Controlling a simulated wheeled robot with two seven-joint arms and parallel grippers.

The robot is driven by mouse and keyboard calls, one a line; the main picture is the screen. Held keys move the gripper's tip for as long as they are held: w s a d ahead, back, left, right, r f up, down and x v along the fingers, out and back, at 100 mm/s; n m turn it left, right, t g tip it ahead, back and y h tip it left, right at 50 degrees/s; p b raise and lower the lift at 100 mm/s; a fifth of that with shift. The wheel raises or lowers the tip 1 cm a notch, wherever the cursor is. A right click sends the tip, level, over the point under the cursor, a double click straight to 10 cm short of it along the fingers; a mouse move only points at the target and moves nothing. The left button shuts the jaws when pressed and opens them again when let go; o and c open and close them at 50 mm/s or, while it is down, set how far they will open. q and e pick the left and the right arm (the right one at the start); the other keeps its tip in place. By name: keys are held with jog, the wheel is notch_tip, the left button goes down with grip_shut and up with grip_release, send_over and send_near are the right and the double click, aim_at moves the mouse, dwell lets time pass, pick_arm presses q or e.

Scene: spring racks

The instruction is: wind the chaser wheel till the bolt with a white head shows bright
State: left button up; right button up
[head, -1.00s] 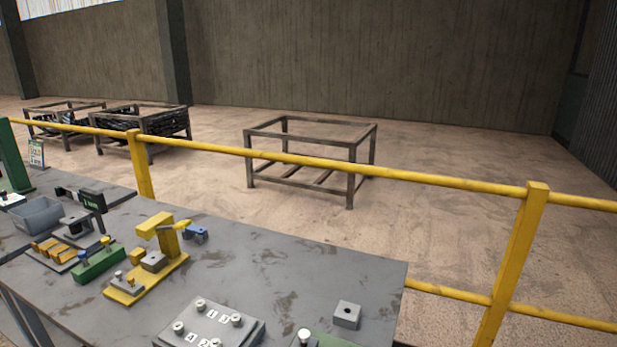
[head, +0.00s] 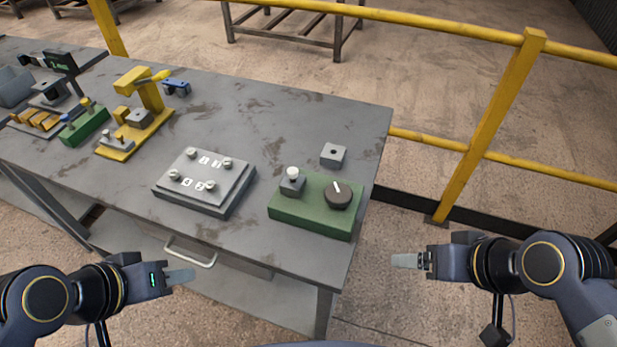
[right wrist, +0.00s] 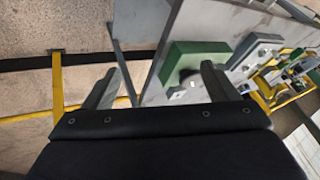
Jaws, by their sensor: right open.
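A green block (head: 312,214) sits near the right front of the grey table. On it are a black wheel (head: 339,195) with a white mark and a small grey block carrying a white-headed bolt (head: 292,173). The head looks plain white; I cannot tell whether it is lit. The green block also shows in the right wrist view (right wrist: 195,55). My right gripper (head: 407,261) is open and empty, right of the table's edge, apart from the wheel; its spread fingers show in the right wrist view (right wrist: 160,76). My left gripper (head: 180,276) is in front of the table, its opening hidden by the side-on view.
A yellow fixture (head: 140,125) and other gear fill the table's left. A yellow railing (head: 490,130) runs behind. A handle (head: 190,253) juts from the front.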

jog(key=w+r+n+g, duration=0.2)
jog(key=w+n, duration=0.2)
jog(key=n, duration=0.1)
jog(key=n+g+h, duration=0.3)
jog(key=n+h, duration=0.1)
jog(key=n, duration=1.4)
send_over(338, 192)
notch_tip(338, 192, down, 2)
jog(key=shift+s+d+p, duration=0.1)
jog(key=shift+p, duration=0.2)
jog(key=shift+f+n, duration=0.2)
jog(key=shift+n, duration=0.2)
notch_tip(338, 192, down, 8)
jog(key=shift+r, duration=0.2)
jog(key=c, duration=1)
jog(key=shift+o, duration=0.2)
jog(key=shift+m, duration=0.4)
